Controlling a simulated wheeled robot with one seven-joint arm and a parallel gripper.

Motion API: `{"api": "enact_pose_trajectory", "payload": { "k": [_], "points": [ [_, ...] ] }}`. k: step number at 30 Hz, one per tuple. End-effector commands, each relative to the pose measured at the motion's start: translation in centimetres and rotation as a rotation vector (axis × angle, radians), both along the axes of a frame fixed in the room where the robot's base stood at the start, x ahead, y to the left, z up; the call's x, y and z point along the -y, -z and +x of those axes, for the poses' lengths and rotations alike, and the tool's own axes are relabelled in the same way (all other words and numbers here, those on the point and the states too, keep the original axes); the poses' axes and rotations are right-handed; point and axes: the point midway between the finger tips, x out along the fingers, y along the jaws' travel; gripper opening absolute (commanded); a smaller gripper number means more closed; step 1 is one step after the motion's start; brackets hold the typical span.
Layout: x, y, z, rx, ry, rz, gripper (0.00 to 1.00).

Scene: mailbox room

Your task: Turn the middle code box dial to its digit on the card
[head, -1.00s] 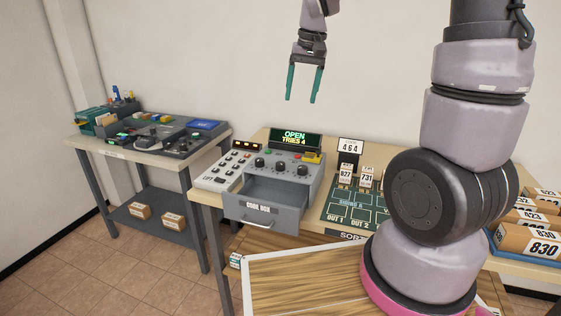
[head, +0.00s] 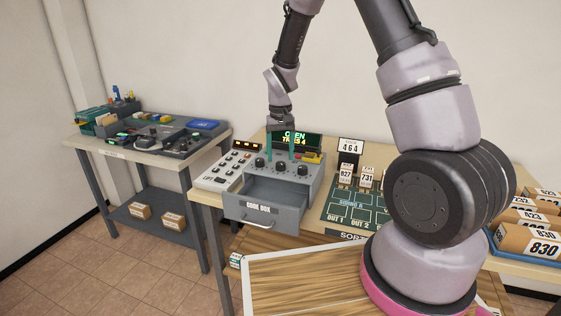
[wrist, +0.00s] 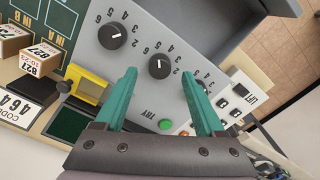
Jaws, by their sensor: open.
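The grey code box (head: 245,205) stands on the bench with its drawer open. Its display (head: 297,138) is lit green and reads OPEN, TRIES 4. The middle dial (wrist: 159,66) is a black knob with a white mark, with digits printed around it. The card (head: 350,146) shows 464. My gripper (head: 280,156) is open and points down over the dial row. In the wrist view, the teal fingers (wrist: 158,76) lie on either side of the middle dial; I cannot tell whether the tips are down around it. One finger partly covers the neighbouring dial at right.
Another dial (wrist: 112,35) lies close by at left in the wrist view. A green TRY button (wrist: 165,124) and a yellow part (wrist: 88,88) are also close. A keypad panel (head: 226,172) adjoins the box. Small parcels (head: 366,177) stand on the green sorting mat (head: 350,205).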

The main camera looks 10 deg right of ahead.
Motion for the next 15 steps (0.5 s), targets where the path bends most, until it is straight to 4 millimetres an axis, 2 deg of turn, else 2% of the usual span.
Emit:
{"api": "enact_pose_trajectory", "payload": {
  "k": [1,6,15],
  "points": [
    [0.0,0.9,-0.1,-0.004,0.0,-0.001,0.71],
    [0.0,2.6,-0.1,-0.001,0.001,0.0,0.71],
    [0.0,3.0,0.0,0.0,0.001,0.0,0.71]
  ]
}}
